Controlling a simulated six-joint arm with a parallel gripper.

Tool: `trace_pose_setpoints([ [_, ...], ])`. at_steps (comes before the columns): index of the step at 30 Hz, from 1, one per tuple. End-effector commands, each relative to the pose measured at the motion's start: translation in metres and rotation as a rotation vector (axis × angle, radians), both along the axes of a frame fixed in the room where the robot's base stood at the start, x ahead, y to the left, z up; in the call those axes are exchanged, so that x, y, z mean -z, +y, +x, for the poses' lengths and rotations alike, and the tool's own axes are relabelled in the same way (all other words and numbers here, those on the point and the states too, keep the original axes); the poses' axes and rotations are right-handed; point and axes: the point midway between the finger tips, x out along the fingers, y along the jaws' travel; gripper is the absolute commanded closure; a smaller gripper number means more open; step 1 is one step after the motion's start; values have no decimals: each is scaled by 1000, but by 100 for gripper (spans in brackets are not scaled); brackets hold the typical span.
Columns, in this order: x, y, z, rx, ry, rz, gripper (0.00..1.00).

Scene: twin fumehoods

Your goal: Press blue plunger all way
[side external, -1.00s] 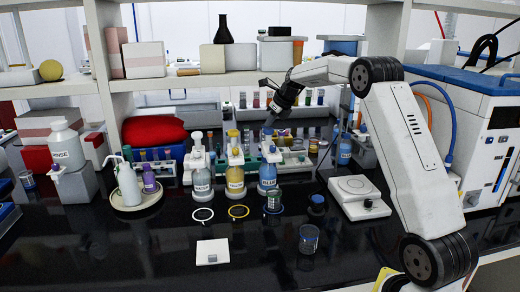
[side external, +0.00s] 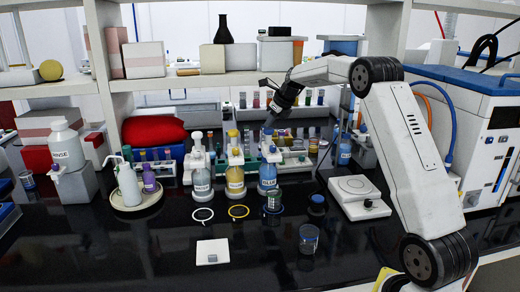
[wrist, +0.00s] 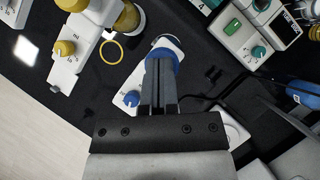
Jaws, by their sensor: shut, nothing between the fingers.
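The blue dispenser bottle (side external: 267,176) stands on the dark bench, rightmost of three pump bottles. Its blue plunger (wrist: 165,53) shows in the wrist view at and around my fingertips. My gripper (wrist: 161,62) is shut with nothing between its fingers. Its tips are over the plunger top and appear to touch it, though the contact is partly hidden by the fingers. In the side view my gripper (side external: 268,124) points down at the top of the blue bottle. A blue knob (wrist: 132,98) sits on the white dispenser body beside the plunger.
The yellow bottle (side external: 235,180) and a white-capped bottle (side external: 201,181) stand to the left. A small beaker (side external: 273,202) is in front of the blue bottle, and another beaker (side external: 308,239) stands nearer the front. A white balance (side external: 355,190) is on the right.

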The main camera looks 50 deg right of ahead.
Motion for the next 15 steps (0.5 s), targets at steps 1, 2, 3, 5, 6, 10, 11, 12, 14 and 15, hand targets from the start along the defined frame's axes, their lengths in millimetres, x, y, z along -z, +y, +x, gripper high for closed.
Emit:
trace_pose_setpoints([
  [1, 0, 0, 0, 0, 0, 0, 100],
  [2, 0, 0, 0, 0, 0, 0, 100],
  [3, 0, 0, 0, 0, 0, 0, 100],
  [5, 0, 0, 0, 0, 0, 0, 100],
  [6, 1, 0, 0, 0, 0, 0, 100],
  [10, 4, 0, 0, 1, 0, 1, 100],
  [11, 5, 0, 0, 1, 0, 1, 100],
  [12, 7, 0, 0, 1, 0, 1, 100],
  [14, 9, 0, 0, 0, 0, 1, 100],
  [15, 11, 0, 0, 0, 1, 1, 100],
])
